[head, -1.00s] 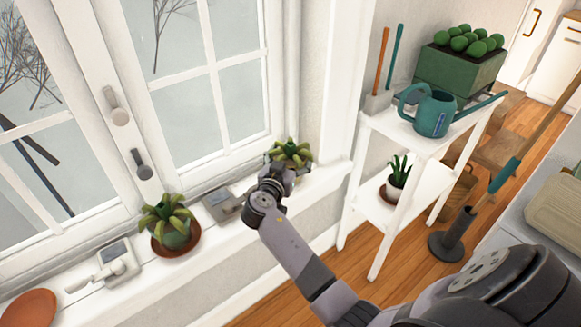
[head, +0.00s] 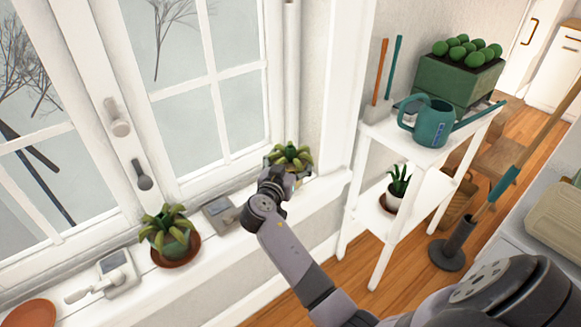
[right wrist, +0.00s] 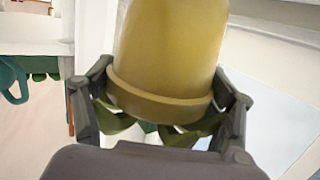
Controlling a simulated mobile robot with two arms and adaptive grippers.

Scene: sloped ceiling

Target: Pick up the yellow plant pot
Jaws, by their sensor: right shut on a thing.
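The yellow plant pot (right wrist: 168,60) fills the middle of the right wrist view, with its rim and some green leaves towards the gripper's palm. The fingers of my right gripper (right wrist: 160,108) are on either side of the rim, shut on it. In the head view my right gripper (head: 278,183) is at the window sill, at the far end. Leaves of the held plant (head: 289,154) show just beyond it, while the gripper hides most of the pot there. Whether the pot touches the sill is hidden. My left gripper is not in view.
Another potted plant (head: 168,235) on a brown saucer and a small grey device (head: 220,213) sit on the sill (head: 225,248). The window is close behind. A white shelf (head: 420,148) with a teal watering can (head: 433,122) stands to the right.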

